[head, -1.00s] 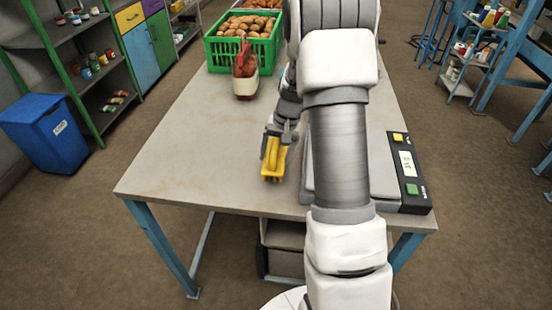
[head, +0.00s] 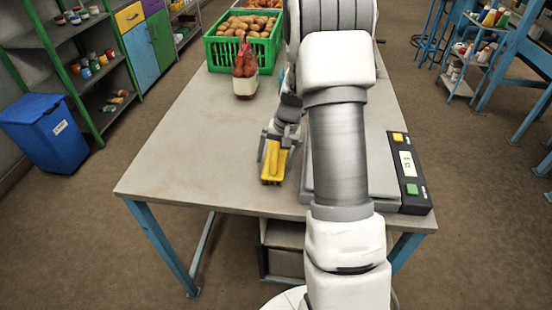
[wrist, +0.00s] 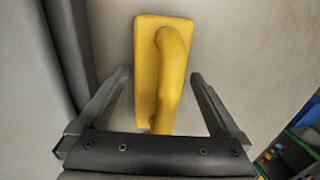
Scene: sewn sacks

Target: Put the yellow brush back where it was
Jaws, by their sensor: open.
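The yellow brush (head: 273,167) lies on the table (head: 190,150) near its front edge, just left of the scale. In the wrist view the yellow brush (wrist: 163,70) shows its flat block and raised handle. My gripper (head: 276,152) is at the brush, its fingers spread. In the wrist view my gripper (wrist: 161,80) has one finger on each side of the brush, with a gap on both sides. The part of the brush nearest the palm is hidden by the gripper.
The scale (head: 380,185) with its display box (head: 409,172) stands right of the brush, partly hidden by my arm. The table's left side is clear.

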